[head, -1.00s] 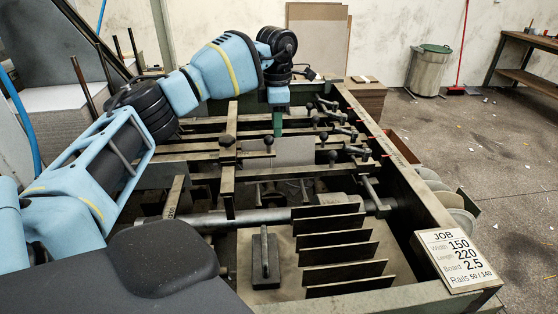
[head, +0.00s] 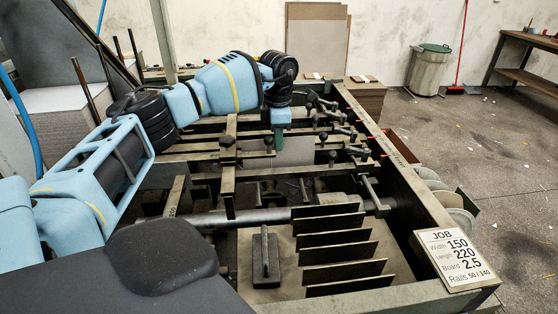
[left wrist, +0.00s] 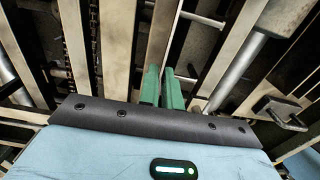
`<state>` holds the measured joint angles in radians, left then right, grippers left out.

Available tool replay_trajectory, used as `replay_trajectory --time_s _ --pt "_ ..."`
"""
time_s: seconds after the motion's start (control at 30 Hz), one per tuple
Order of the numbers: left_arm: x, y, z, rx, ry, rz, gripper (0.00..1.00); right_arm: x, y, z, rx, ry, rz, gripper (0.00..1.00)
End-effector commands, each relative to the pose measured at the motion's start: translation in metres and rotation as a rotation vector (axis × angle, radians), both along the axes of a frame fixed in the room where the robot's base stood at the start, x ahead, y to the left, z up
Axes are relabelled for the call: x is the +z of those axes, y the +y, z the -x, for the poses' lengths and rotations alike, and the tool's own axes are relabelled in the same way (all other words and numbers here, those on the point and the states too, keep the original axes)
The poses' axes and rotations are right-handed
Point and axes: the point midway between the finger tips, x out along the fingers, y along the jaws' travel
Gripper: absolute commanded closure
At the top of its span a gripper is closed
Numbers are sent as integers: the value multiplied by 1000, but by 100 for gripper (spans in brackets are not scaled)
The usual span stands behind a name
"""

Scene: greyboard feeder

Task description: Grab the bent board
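A pale grey board (head: 296,152) stands among the cross rails in the middle of the feeder. I cannot see a clear bend in it, and my left gripper partly covers it. My left gripper (head: 279,139) points down just in front of the board's left part. In the left wrist view its two green fingers (left wrist: 162,87) stand a little apart with a narrow gap. I see no board between them. My right gripper is not in view.
The feeder's dark rails (head: 200,157) and several clamp handles (head: 342,131) crowd around the gripper. Several upright dark plates (head: 335,237) and a weight block (head: 265,262) sit nearer. A job sign (head: 455,259) is at the front right corner.

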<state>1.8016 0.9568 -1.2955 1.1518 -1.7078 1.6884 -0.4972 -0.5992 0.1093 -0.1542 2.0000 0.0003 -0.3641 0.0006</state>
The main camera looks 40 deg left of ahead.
Motion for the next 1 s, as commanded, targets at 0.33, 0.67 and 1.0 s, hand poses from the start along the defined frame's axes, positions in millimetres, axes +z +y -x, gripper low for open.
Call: replay_trajectory --time_s 0.33,0.67,1.0 --pt "-1 2 0 3 -2 -3 100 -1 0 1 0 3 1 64" --pt "9 3 -1 5 -7 -5 100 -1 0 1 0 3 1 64" --pt "58 3 -2 6 -12 -4 100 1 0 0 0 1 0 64"
